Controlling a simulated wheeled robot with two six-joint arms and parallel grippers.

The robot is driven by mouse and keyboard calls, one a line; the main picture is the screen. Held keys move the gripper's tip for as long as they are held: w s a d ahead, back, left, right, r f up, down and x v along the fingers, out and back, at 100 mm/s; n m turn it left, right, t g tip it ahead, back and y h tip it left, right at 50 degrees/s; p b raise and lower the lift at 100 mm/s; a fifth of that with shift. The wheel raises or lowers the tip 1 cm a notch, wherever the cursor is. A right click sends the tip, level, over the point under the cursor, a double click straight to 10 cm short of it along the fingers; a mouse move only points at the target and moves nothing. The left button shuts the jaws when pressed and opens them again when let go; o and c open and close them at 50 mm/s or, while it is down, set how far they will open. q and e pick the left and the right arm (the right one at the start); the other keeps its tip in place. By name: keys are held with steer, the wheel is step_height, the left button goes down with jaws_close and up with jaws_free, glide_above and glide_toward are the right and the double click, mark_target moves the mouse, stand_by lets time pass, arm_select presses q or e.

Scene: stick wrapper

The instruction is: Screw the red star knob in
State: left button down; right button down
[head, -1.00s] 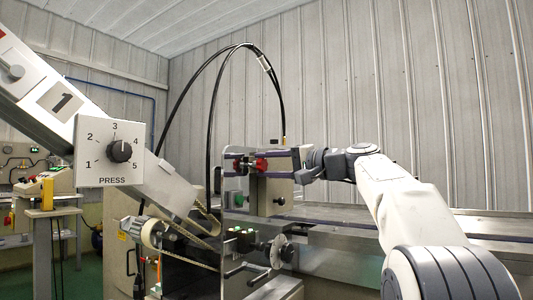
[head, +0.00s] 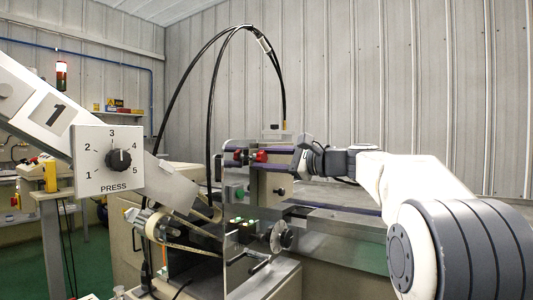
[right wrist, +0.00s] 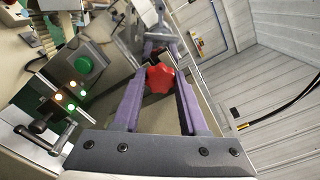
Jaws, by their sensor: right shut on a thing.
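The red star knob (head: 261,156) is on the upper front of the machine, partly hidden by my right gripper in the head view. In the right wrist view the knob (right wrist: 160,78) sits between the two long purple fingers of my right gripper (right wrist: 161,88), near their tips. The right gripper (head: 250,157) reaches in from the right and is shut on the knob. The knob's shaft and the depth of its thread are hidden. My left gripper is not in view.
A PRESS dial panel (head: 109,160) and a slanted white arm marked 1 stand at the left. Black hoses (head: 213,100) arch above. A metal bed extends right.

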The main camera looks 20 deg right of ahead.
steer(key=shift+r, duration=0.2)
steer(key=shift+c, duration=1.8)
jaws_free()
steer(key=shift+f, duration=0.1)
steer(key=shift+s+d, duration=0.1)
steer(key=shift+b+v, duration=0.4)
steer(key=shift+v, duration=0.6)
steer(key=shift+b+v, duration=0.3)
steer(key=shift+v, duration=1.6)
